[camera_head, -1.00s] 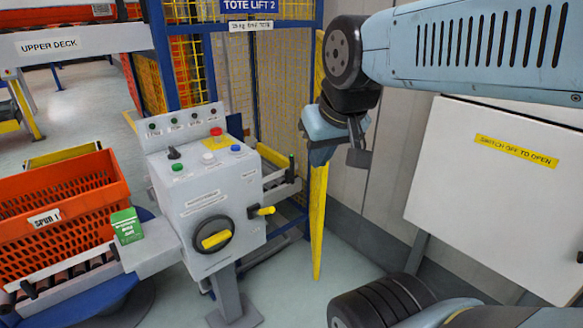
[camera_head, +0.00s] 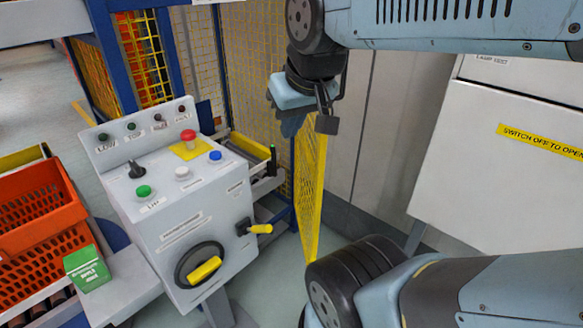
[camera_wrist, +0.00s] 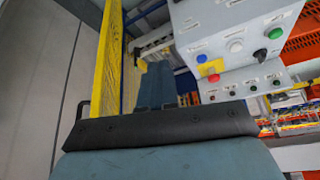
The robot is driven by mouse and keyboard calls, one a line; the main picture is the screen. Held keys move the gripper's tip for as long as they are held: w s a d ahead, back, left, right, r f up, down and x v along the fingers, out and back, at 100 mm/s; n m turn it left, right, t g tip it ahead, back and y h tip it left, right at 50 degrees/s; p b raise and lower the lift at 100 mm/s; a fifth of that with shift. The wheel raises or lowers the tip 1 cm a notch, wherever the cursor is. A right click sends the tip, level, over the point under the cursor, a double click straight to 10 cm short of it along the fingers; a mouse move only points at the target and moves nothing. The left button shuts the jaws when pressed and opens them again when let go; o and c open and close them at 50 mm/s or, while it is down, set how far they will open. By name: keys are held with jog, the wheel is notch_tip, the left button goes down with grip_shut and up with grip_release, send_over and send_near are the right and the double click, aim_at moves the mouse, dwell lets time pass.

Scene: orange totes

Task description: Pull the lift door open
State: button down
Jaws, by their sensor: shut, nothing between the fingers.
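The lift door (camera_head: 312,185) is a yellow-framed mesh panel, standing ajar and swung out from the blue lift frame, seen at a steep angle. My gripper (camera_head: 291,128) is at the door's upper part in the head view and covers some of it. In the wrist view, the shut, empty fingers (camera_wrist: 159,85) point along the inner side of the yellow door frame (camera_wrist: 108,55), on the lift side. Whether they touch the door I cannot tell. A dark bracket, perhaps the door handle (camera_wrist: 82,108), shows on the door's other side.
A grey control console (camera_head: 185,210) with buttons and a yellow-handled rotary switch stands left of the door. A white cabinet (camera_head: 500,170) stands at the right. An orange tote (camera_head: 40,215) and a green box (camera_head: 87,268) are at the left. Some floor is clear below the door.

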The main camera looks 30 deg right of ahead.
jog(key=w+d+f+m+g+h, duration=0.25)
jog(key=w+d+f, duration=0.3)
jog(key=w, duration=0.35)
jog(key=w+d+f+m+g+h, duration=0.1)
jog(key=w+d+f+m+h, duration=0.2)
jog(key=w+f, duration=0.45)
jog(key=h, duration=0.2)
send_near(310, 179)
notch_tip(310, 179, down, 3)
jog(key=d, duration=0.1)
jog(key=shift+d+r+y, duration=0.15)
jog(key=shift+d+y, duration=0.1)
jog(key=shift+d, duration=0.55)
